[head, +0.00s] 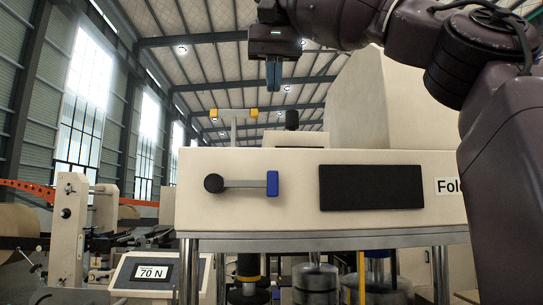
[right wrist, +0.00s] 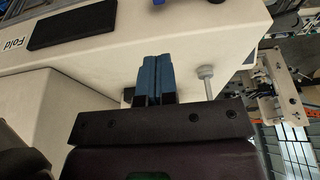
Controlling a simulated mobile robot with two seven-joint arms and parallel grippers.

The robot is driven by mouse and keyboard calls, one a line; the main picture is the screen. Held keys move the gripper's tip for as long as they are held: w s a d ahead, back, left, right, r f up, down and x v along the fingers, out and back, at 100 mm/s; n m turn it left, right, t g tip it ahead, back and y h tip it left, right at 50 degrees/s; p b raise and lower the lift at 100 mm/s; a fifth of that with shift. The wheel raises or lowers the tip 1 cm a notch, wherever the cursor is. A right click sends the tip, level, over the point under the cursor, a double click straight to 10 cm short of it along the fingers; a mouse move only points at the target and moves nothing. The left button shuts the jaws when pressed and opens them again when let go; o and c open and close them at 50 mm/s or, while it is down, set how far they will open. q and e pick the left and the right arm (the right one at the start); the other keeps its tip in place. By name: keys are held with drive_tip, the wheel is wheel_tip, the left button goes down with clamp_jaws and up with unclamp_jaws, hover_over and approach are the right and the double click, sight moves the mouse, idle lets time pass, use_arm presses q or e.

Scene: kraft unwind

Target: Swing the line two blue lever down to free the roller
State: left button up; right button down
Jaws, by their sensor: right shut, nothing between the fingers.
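The lever on the cream machine's front face has a black round pivot (head: 213,183), a grey arm and a blue handle (head: 272,183). The arm lies level, with the handle to the right of the pivot. A small blue piece (right wrist: 158,2) at the top edge of the right wrist view may be that handle. My right gripper (head: 273,88) points down, above and apart from the lever. Its blue fingers (right wrist: 157,72) are together with nothing between them. My left gripper is not in view. I cannot tell which roller the lever holds.
A black panel (head: 371,187) and a "Fold" label (head: 451,187) are right of the lever. A black knob (head: 292,120) and a yellow-ended T-post (head: 234,115) rise behind the front face. A "70 N" display (head: 152,273) stands lower left. The space before the lever looks clear.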

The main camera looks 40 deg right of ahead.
hover_over(242, 184)
drive_tip(key=s+d, duration=0.4)
drive_tip(key=f, duration=1.1)
drive_tip(key=shift+w+f, duration=0.2)
drive_tip(key=shift+f, duration=1.1)
